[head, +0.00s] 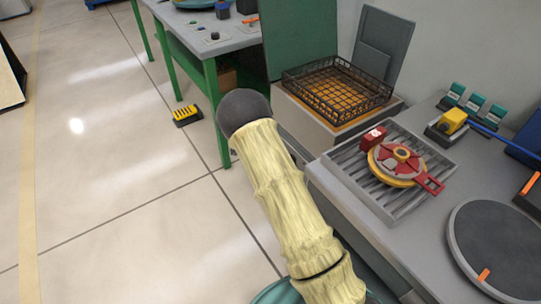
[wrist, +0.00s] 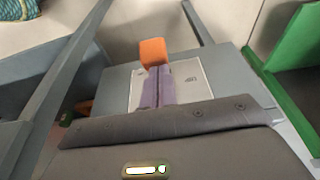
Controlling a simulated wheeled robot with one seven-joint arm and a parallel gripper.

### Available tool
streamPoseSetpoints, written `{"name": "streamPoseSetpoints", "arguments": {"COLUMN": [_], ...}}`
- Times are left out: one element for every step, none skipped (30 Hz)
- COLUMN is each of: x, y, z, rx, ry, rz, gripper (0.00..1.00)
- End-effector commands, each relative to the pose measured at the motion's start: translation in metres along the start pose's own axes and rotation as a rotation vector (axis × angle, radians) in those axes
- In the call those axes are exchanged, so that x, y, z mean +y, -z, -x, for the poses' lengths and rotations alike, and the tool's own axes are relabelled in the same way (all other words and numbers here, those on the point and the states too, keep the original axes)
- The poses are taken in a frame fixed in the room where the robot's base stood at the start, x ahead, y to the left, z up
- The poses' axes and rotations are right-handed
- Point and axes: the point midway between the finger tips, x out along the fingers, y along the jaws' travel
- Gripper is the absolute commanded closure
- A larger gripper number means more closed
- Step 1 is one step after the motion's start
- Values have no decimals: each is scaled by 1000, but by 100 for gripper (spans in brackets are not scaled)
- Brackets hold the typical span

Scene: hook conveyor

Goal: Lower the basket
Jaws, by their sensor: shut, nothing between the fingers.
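The basket (head: 310,98) is a black wire tray at the upper right of the head view. It sits over an orange surface in the top of a pale box-like stand (head: 300,124); the gap below it cannot be judged. In the wrist view, my gripper (wrist: 158,70) shows two purple-grey fingers, closed together and empty. They are over a pale plate (wrist: 190,82) with small dark lettering. An orange block (wrist: 152,50) shows just beyond the fingertips; whether they touch it is unclear. My gripper is not visible in the head view, and the basket is not recognisable in the wrist view.
A grey bench (head: 420,222) at right holds a slatted tray (head: 365,182) with a red-and-yellow part (head: 400,160) and a round dark disc (head: 495,245). A green-legged table (head: 212,100) stands behind my arm. A yellow-and-black item (head: 186,115) lies on the otherwise open floor at left.

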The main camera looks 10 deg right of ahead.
Motion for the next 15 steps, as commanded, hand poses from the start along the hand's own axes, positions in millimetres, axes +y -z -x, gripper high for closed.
{"name": "streamPoseSetpoints", "arguments": {"x": [0,0,0,1,1,1,1,1,1,1,1,2,1,2,1], "y": [-11,-13,-16,-18,-21,-24,-26,-28,-30,-32,-34,-37,-38,-41,-43], "z": [-7,-10,-13,-16,-18,-22,-24,-27,-31,-34,-37,-41,-44,-47,-51], "rx": [31,53,82,104,126,156,178,201,231,253,275,306,329,352,384], "ry": [-3,-3,-4,-4,-4,-4,-3,-4,-5,-5,-5,-5,-5,-5,-5], "rz": [9,8,7,6,6,6,5,5,4,5,4,4,3,4,3], "gripper": [100,100,100,100,100,100,100,100,100,100,100,100,100,100,100]}}
